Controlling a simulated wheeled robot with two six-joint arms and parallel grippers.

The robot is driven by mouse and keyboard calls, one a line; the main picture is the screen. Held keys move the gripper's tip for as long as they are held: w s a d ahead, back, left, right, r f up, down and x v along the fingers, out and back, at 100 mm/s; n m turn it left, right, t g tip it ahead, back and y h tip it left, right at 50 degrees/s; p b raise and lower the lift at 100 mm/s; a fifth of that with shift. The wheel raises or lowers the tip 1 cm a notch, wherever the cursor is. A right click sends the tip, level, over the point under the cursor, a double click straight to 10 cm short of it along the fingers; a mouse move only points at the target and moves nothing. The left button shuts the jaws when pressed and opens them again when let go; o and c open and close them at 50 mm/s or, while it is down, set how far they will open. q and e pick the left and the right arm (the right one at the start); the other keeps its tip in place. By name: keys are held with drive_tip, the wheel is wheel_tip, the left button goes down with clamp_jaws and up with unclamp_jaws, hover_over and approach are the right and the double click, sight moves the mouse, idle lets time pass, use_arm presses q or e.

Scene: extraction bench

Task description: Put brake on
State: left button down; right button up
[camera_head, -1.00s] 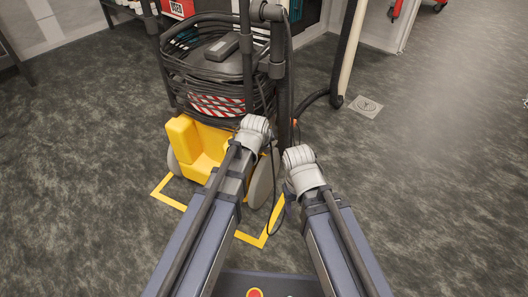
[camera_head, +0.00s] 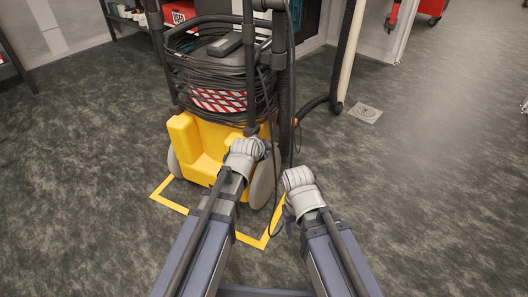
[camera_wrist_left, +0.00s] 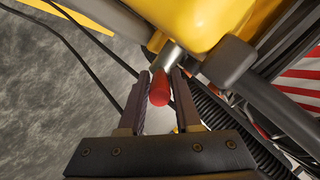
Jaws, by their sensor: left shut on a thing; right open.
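A yellow wheeled machine (camera_head: 205,140) wrapped in black hoses stands upright ahead of me. In the left wrist view a short lever with a red tip (camera_wrist_left: 159,92) and a grey metal shank sticks out below the machine's yellow body (camera_wrist_left: 190,22). It looks like the brake. My left gripper (camera_wrist_left: 162,78) has one finger on each side of the red tip and is shut on it. In the head view the left fingers and the lever are hidden behind my wrist. My right gripper (camera_head: 300,188) is open, to the right of the machine and apart from it; its fingers are mostly hidden.
Yellow floor marking (camera_head: 168,200) frames the machine's base. A pale wheel (camera_head: 262,185) is close beside my left wrist. A thin black cable hangs between my wrists. A pale pole (camera_head: 350,50) stands behind on the right. The grey floor (camera_head: 430,190) to the right is clear.

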use_arm(q)
drive_tip(key=shift+s+f+t+b, duration=0.3)
drive_tip(key=shift+f+b, duration=0.15)
drive_tip(key=shift+b, duration=0.2)
drive_tip(key=shift+t+b, duration=0.4)
drive_tip(key=shift+b, duration=0.05)
drive_tip(key=c, duration=0.6)
unclamp_jaws()
drive_tip(key=shift+r, duration=0.1)
